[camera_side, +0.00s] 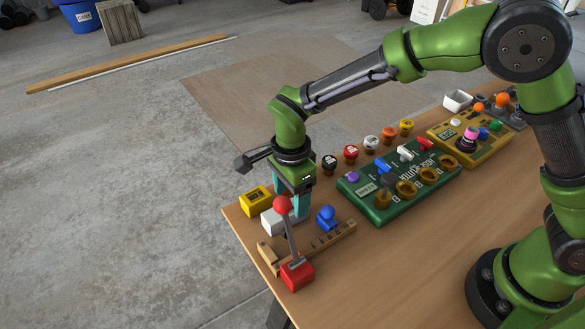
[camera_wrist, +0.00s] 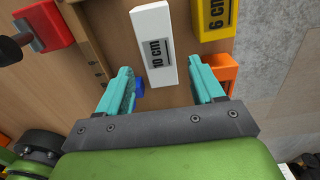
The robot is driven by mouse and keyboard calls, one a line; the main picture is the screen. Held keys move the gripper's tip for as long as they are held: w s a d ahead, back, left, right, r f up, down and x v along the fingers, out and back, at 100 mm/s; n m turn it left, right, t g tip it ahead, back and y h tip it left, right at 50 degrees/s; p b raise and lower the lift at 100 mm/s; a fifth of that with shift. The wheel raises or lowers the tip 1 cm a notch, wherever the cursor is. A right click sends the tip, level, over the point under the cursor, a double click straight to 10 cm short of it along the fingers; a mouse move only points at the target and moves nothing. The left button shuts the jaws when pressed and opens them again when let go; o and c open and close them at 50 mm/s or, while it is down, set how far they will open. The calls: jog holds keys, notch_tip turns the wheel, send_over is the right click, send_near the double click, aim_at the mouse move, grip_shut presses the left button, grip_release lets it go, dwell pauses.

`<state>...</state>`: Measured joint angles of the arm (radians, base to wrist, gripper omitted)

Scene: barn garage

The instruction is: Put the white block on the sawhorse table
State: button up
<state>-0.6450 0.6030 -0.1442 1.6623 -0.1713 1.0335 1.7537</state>
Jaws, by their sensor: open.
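The white block (camera_side: 271,221), marked "10 cm", is near the left corner of the wooden sawhorse table (camera_side: 375,265) and appears to rest on it. In the wrist view the white block (camera_wrist: 150,25) runs from the top edge down to between my finger tips. My gripper (camera_side: 290,196) is open, low over the block. In the wrist view my gripper (camera_wrist: 162,80) has one teal finger on each side of the block's near end, with visible gaps. The side view partly hides the block behind the red-knobbed lever.
A yellow block (camera_side: 255,200) marked "6 cm" sits beside the white block. A red lever base (camera_side: 298,273), a wooden strip (camera_side: 325,243) and a blue knobbed piece (camera_side: 326,218) are close by. A green panel (camera_side: 400,182) and a yellow panel (camera_side: 470,138) lie further right. The table's front is clear.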

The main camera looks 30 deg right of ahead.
jog(key=s+d+r+n+t+y, duration=0.1)
jog(key=d+r+n, duration=0.15)
jog(key=r, duration=0.55)
jog(key=s+d+r+n+y, duration=0.1)
jog(key=d+r, duration=0.3)
jog(key=r, duration=0.4)
jog(key=s+d+r+n+t, duration=0.3)
jog(key=s+d+n+t, duration=0.3)
jog(key=s+d+n, duration=0.4)
jog(key=s+d, duration=0.3)
jog(key=shift+s+d+r, duration=0.2)
jog(key=shift+d, duration=0.05)
